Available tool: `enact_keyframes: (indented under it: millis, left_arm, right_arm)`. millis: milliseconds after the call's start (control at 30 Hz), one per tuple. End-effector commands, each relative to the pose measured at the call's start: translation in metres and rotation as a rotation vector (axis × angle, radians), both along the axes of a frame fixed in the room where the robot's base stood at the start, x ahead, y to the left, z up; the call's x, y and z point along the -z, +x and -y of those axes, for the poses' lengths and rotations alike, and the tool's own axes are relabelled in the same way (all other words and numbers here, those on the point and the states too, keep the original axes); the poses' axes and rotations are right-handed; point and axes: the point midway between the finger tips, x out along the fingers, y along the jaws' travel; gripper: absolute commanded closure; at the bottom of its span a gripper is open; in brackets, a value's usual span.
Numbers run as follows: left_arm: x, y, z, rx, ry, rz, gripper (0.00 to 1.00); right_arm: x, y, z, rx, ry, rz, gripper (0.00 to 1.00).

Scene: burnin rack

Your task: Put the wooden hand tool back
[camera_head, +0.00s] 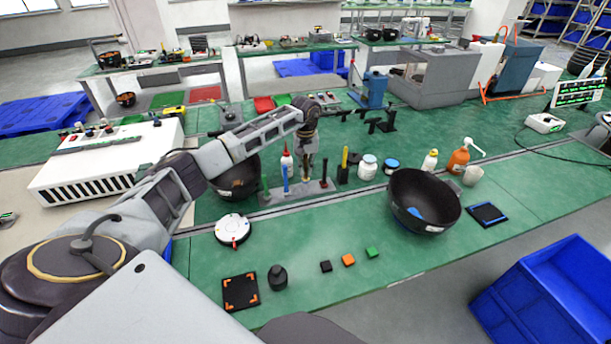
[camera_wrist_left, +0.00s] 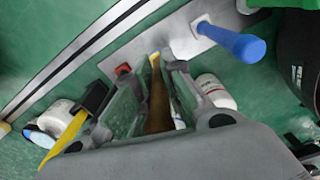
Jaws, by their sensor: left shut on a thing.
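My left gripper (camera_head: 307,172) is over the grey tool rack (camera_head: 275,197), pointing down. It is shut on the wooden hand tool, whose brown handle (camera_wrist_left: 158,108) shows between the fingers in the left wrist view. The tool's pale yellowish end (camera_wrist_left: 155,60) is close to the rack plate (camera_wrist_left: 185,42); I cannot tell whether it is seated. A blue-handled tool (camera_head: 285,178) stands in the rack on the left, and a dark tool with a red end (camera_head: 324,170) on the right. My right gripper is not in view.
A white bottle (camera_head: 287,161) and a black bowl (camera_head: 237,180) are close behind and left of the rack. A yellow tool in a black holder (camera_head: 343,172) stands to the right. A larger black bowl (camera_head: 424,200) is farther right. The green table front has small blocks.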

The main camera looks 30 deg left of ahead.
Motion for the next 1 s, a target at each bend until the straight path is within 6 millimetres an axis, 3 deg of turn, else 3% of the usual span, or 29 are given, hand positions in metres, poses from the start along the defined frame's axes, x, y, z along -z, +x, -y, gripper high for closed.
enact_keyframes:
  millis: [400, 933, 967, 1000]
  left_arm:
    - [0.034, -0.001, 0.0, -0.001, -0.001, -0.003, 1.0]
    - [0.04, 0.0, 0.0, 0.0, 0.0, 0.0, 1.0]
    - [0.041, 0.0, 0.0, 0.0, 0.001, -0.001, 0.88]
    - [0.04, 0.0, 0.0, 0.0, 0.0, 0.0, 0.83]
  right_arm:
    - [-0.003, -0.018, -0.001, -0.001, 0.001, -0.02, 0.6]
    - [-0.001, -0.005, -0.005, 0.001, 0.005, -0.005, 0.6]
    - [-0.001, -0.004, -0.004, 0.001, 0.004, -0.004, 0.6]
    - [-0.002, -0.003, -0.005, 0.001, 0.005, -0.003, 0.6]
